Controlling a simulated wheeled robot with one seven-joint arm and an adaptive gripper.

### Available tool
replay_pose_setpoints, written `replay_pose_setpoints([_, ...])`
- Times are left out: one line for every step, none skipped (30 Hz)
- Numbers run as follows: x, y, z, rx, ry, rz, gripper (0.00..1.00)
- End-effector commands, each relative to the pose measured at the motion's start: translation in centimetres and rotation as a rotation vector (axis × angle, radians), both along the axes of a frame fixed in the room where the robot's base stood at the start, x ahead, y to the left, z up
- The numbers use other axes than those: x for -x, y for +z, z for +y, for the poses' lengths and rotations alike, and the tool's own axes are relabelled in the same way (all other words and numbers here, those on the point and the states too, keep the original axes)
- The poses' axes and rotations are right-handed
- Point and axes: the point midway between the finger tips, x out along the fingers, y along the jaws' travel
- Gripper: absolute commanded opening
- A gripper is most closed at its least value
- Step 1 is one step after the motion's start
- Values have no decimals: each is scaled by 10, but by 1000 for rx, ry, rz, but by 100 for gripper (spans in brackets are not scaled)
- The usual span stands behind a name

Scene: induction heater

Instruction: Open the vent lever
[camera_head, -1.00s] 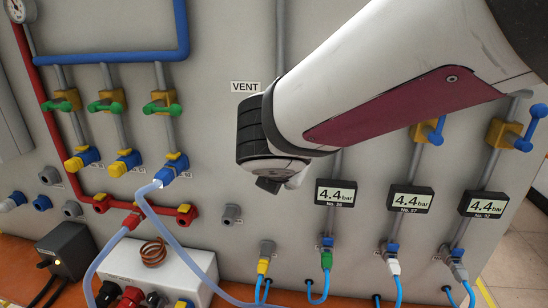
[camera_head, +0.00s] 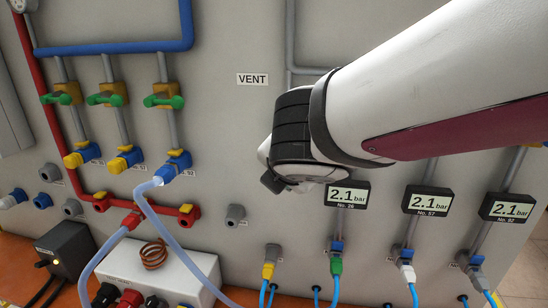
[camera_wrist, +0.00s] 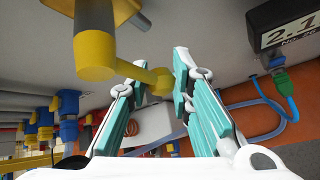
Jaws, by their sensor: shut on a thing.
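The vent lever (camera_wrist: 142,72) shows in the wrist view as a yellow arm with a round knob, reaching right from a yellow valve hub (camera_wrist: 94,56). My gripper (camera_wrist: 155,78), with teal-padded fingers, is shut on the knob end. In the head view my arm hides the lever and the fingers. The VENT label (camera_head: 252,79) is on the grey panel, up and left of my wrist.
Three pressure displays, one of them here (camera_head: 347,195), read 2.1 bar. Green-handled valves (camera_head: 164,101) stand at left. Hoses (camera_head: 175,222) and a white box (camera_head: 150,262) lie below; the panel between VENT and the green valves is clear.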

Motion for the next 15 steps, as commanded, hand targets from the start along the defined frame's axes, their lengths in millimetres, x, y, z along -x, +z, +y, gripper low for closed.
replay_pose_setpoints([-1, 3, -1, -5, -6, -5, 0])
replay_pose_setpoints([-1, 3, -1, -5, -6, -5, 0])
replay_pose_setpoints([-1, 3, -1, -5, -6, -5, 27])
replay_pose_setpoints([-1, 3, -1, -4, -5, -5, 34])
replay_pose_setpoints([-1, 3, -1, -4, -5, -5, 41])
replay_pose_setpoints([-1, 2, -1, -4, -4, -4, 41])
replay_pose_setpoints([-1, 2, -1, -4, -4, -4, 41])
replay_pose_setpoints([-1, 2, -1, -3, -3, -3, 41])
replay_pose_setpoints([-1, 2, -1, -2, -3, -3, 41])
replay_pose_setpoints([-1, 1, 0, -2, -2, -2, 41])
replay_pose_setpoints([-1, 1, 0, -2, -2, -2, 41])
replay_pose_setpoints([-1, 1, 0, -1, -2, -2, 41])
replay_pose_setpoints([-1, 1, 0, -1, -2, -2, 41])
replay_pose_setpoints([0, 1, 0, -1, -2, -2, 41])
replay_pose_setpoints([1, 2, 0, -1, -1, -2, 41])
